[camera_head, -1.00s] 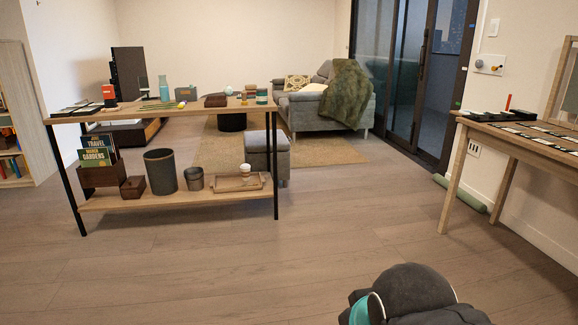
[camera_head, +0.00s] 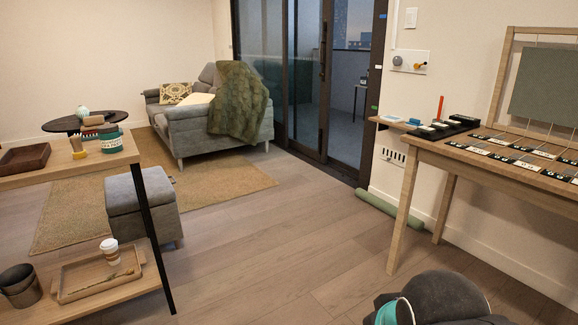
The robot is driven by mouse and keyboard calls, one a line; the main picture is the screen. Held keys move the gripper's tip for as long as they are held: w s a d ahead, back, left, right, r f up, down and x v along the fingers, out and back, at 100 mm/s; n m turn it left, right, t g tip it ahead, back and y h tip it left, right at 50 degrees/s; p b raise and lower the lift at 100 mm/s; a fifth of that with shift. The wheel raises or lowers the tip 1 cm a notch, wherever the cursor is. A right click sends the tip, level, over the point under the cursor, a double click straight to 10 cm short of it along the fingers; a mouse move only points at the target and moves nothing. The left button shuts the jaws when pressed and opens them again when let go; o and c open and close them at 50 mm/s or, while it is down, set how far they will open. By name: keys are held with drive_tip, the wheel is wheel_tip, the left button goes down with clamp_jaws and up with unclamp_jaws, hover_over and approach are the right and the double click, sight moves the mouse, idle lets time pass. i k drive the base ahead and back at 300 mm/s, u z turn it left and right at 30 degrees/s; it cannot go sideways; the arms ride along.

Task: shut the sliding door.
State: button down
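The sliding door (camera_head: 323,100) stands at the back, right of the sofa, with dark-framed glass panels. A dark upright handle shows on its middle stile. Right of that stile a strip of dim outdoor space (camera_head: 350,95) shows more clearly than through the left panels; I cannot tell for sure whether it is an open gap or glass. My gripper is not in view; only a dark rounded part of my arm with a teal ring shows at the bottom right.
A grey sofa (camera_head: 190,120) with a green throw stands left of the door. A grey ottoman (camera_head: 140,205) and a shelf table (camera_head: 70,168) stand at left, a wooden desk (camera_head: 412,150) at right. A green roll (camera_head: 385,211) lies by the wall near the door. The middle floor is clear.

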sight(326, 51)
drive_tip(key=z, duration=0.3)
drive_tip(key=i, duration=4.7)
drive_tip(key=u, duration=0.4)
drive_tip(key=i, duration=1.45)
drive_tip(key=u, duration=0.2)
